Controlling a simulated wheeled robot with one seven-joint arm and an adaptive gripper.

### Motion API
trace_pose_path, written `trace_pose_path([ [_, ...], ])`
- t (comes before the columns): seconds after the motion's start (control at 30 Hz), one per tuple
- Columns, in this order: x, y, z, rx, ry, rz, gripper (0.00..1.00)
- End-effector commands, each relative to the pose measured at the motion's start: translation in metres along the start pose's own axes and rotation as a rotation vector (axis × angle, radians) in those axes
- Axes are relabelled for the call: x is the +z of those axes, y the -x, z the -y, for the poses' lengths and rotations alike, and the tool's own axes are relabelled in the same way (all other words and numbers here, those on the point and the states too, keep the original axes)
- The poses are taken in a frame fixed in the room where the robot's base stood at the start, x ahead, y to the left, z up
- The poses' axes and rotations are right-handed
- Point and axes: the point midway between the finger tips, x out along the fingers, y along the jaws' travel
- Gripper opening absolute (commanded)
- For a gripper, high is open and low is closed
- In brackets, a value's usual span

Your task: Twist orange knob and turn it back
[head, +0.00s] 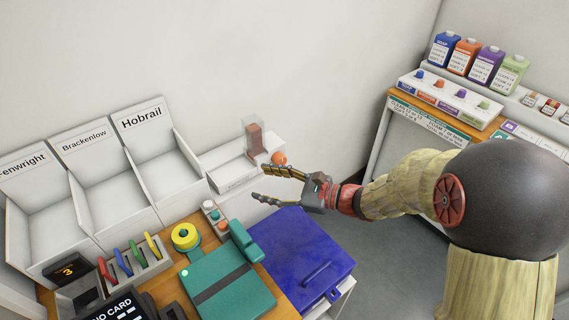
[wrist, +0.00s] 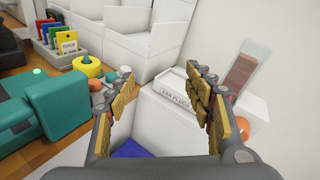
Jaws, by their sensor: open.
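An orange knob (head: 279,157) is on the right side of a white ear plug dispenser (head: 232,172) by the wall. The wrist view shows the knob (wrist: 243,127) at the right, partly hidden by my right finger. My gripper (head: 261,184) is open and empty, its fingers pointing left in the head view, just in front of the dispenser. In the wrist view my gripper (wrist: 163,72) spans the label "EAR PLUGS", and the knob lies outside the jaws. A smaller orange knob (head: 439,84) sits on a white panel at the back right, far from my gripper.
A clear tube with reddish-brown contents (head: 255,138) rises from the dispenser. A blue lidded box (head: 300,258) stands below my gripper. A teal press (head: 225,280), a yellow roll (head: 186,237) and white bins (head: 110,165) are to the left. The wall is close behind.

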Motion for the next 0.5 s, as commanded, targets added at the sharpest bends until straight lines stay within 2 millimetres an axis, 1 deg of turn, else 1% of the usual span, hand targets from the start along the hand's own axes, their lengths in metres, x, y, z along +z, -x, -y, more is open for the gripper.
trace_pose_path([
  [0.03,-0.02,-0.002,0.016,-0.07,-0.086,0.019,0.53],
  [0.1,-0.043,-0.001,0.04,-0.173,-0.184,0.048,0.53],
  [0.2,-0.077,0.006,0.068,-0.308,-0.303,0.079,0.53],
  [0.3,-0.106,0.015,0.087,-0.417,-0.386,0.098,0.53],
  [0.4,-0.127,0.024,0.098,-0.49,-0.438,0.11,0.53],
  [0.5,-0.137,0.028,0.104,-0.529,-0.462,0.116,0.53],
])
